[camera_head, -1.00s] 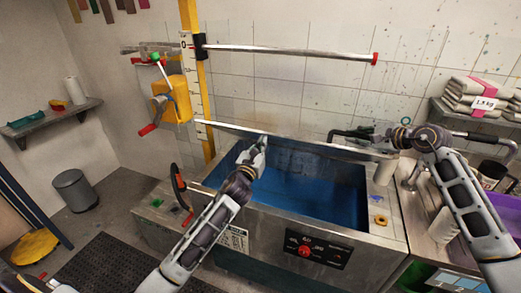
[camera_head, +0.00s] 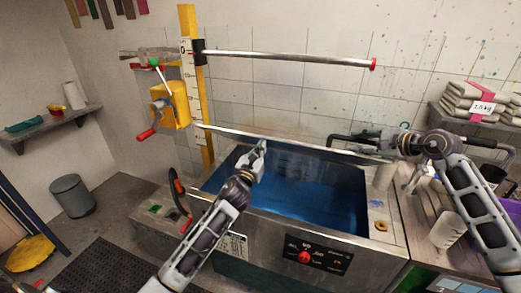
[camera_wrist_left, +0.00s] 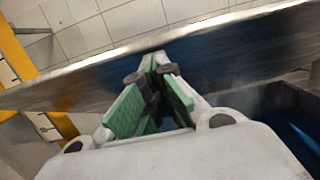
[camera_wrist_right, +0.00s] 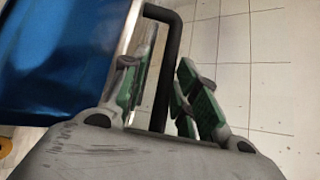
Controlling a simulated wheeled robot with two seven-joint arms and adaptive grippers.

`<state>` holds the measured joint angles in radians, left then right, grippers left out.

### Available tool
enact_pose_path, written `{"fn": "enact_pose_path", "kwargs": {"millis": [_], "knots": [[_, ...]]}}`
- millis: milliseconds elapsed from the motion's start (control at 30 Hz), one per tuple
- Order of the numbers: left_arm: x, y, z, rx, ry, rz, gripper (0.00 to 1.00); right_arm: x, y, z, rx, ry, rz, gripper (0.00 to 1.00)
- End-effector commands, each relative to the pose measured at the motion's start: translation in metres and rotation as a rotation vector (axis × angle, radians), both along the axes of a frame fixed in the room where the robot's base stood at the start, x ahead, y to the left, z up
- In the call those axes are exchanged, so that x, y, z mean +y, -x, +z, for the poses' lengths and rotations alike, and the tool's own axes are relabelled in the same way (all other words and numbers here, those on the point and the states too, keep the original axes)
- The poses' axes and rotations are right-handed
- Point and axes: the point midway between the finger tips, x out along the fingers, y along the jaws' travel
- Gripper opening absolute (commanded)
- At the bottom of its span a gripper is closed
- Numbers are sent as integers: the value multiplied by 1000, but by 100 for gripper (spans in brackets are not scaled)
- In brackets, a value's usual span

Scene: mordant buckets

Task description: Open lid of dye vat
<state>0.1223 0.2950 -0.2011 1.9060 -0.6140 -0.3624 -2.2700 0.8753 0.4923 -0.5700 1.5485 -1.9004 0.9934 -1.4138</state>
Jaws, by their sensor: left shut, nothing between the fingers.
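The dye vat (camera_head: 270,226) is a steel tub with blue liquid (camera_head: 305,195) inside, open to view from above. Its metal lid (camera_head: 290,140) stands raised along the back rim, seen nearly edge-on; it also shows in the left wrist view (camera_wrist_left: 70,88). My left gripper (camera_head: 262,147) is shut and empty over the back of the vat, its fingertips (camera_wrist_left: 158,62) close to the lid's inner face; contact cannot be told. My right gripper (camera_head: 372,140) is at the black handle (camera_head: 338,137) by the lid's right end. Its fingers (camera_wrist_right: 167,55) are apart, with the handle bar (camera_wrist_right: 172,28) between them.
A yellow post (camera_head: 203,110) with a crank box (camera_head: 177,103) and a horizontal rod (camera_head: 290,56) stands behind the vat's left. A red-and-black handle (camera_head: 178,192) is at the vat's left side. White packs (camera_head: 480,100) lie on a shelf at right. A steel counter (camera_head: 415,225) adjoins the vat.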

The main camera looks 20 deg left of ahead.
Motion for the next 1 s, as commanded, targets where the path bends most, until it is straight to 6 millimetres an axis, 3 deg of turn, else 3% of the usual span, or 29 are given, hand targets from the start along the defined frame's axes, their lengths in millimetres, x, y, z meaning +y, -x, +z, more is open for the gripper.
{"fn": "enact_pose_path", "kwargs": {"millis": [33,700,1000], "knots": [[6,-1,16,-27,-2,8,0,-6,6,-11,27,18,3,37],[4,-1,12,-19,0,6,0,-56,40,28,11,9,-3,37],[4,-1,8,-13,0,6,0,-66,49,38,4,4,-2,37]]}}
